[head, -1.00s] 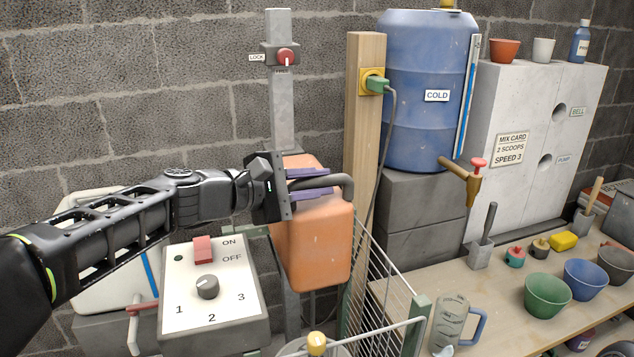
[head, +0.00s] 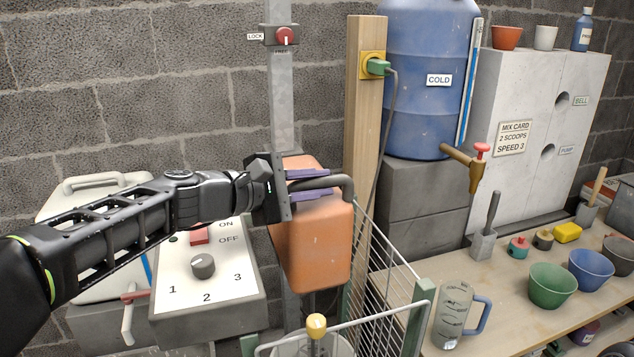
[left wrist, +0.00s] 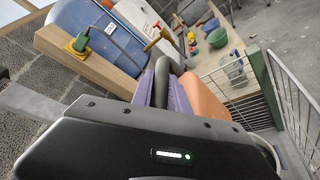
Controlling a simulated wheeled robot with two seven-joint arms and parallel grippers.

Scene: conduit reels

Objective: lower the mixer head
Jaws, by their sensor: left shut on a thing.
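The mixer head (head: 313,245) is an orange block on the grey upright column (head: 281,95). A dark curved handle (head: 338,184) stands out from its upper front. My left gripper (head: 312,187) is shut on this handle, its purple fingers around the bar. The left wrist view also shows the handle (left wrist: 163,75) between the fingers and the orange mixer head (left wrist: 205,100) beside them. The red lock knob (head: 284,36) is on the column above, its white mark pointing down towards the lower label. My right gripper is out of view.
A bucket (head: 340,346) with a yellow knob (head: 316,325) by it is below the mixer head. A wire guard (head: 385,250) stands to the right. The switch box (head: 205,300) is at left front. The bench right holds a jug (head: 452,318) and bowls (head: 550,287).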

